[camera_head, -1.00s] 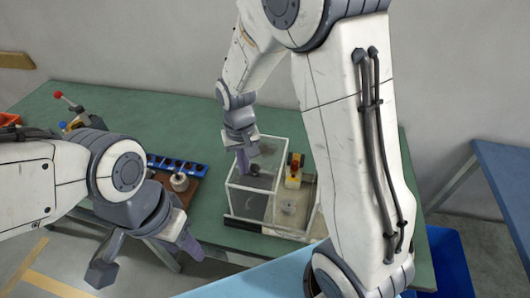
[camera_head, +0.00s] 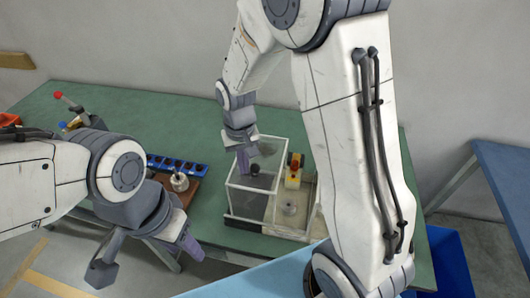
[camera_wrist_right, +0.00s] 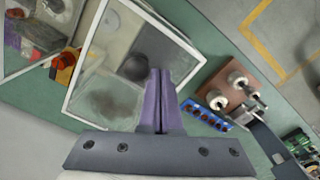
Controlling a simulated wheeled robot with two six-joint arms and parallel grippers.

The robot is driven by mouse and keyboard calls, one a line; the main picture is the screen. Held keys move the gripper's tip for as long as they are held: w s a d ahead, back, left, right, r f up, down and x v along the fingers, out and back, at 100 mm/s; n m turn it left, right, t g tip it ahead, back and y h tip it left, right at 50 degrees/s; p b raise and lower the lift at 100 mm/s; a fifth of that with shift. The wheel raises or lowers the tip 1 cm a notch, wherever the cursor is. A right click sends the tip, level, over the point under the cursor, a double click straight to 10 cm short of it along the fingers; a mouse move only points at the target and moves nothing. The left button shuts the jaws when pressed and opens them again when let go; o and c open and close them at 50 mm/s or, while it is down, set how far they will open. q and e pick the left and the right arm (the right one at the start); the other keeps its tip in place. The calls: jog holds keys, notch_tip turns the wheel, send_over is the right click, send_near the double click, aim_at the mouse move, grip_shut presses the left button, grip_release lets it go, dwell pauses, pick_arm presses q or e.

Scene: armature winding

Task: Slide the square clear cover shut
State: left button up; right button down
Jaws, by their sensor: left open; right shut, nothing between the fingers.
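The square clear cover (camera_head: 258,205) has a white frame and stands over the left part of a machine on the green bench. The right part of the machine lies outside it. The cover also shows in the right wrist view (camera_wrist_right: 112,40), where a dark round knob (camera_wrist_right: 135,66) is seen. My left gripper (camera_head: 147,257) is open and empty, at the bench's front left.
A red and yellow button (camera_head: 293,172) stands on the machine right of the cover. A blue block with holes (camera_head: 176,165) and a brown board with spools (camera_wrist_right: 237,76) lie to the left. A blue bin (camera_head: 447,262) stands on the floor at right.

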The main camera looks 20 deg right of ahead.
jog(key=shift+d, duration=0.15)
jog(key=s+d+r+p, duration=0.1)
jog(key=d, duration=0.1)
jog(key=s+d+r+p, duration=0.1)
jog(key=s+d, duration=0.1)
jog(key=d, duration=0.1)
jog(key=s+d+r+p, duration=0.1)
jog(key=s+d, duration=0.1)
jog(key=shift+s+d+r+p, duration=0.1)
jog(key=shift+d+r+p, duration=0.2)
jog(key=shift+p, duration=0.05)
jog(key=r+p, duration=0.2)
jog(key=a+r+p, duration=0.1)
jog(key=r, duration=0.1)
jog(key=shift+w+p, duration=0.35)
jog(key=shift+p, duration=0.05)
dwell(0.9)
dwell(0.4)
jog(key=s+a+f+n+y+b, duration=0.1)
jog(key=s+a+n+b, duration=0.7)
jog(key=s+a, duration=0.6)
jog(key=s+b, duration=0.2)
jog(key=shift+f+b, duration=0.2)
jog(key=shift+b, duration=0.15)
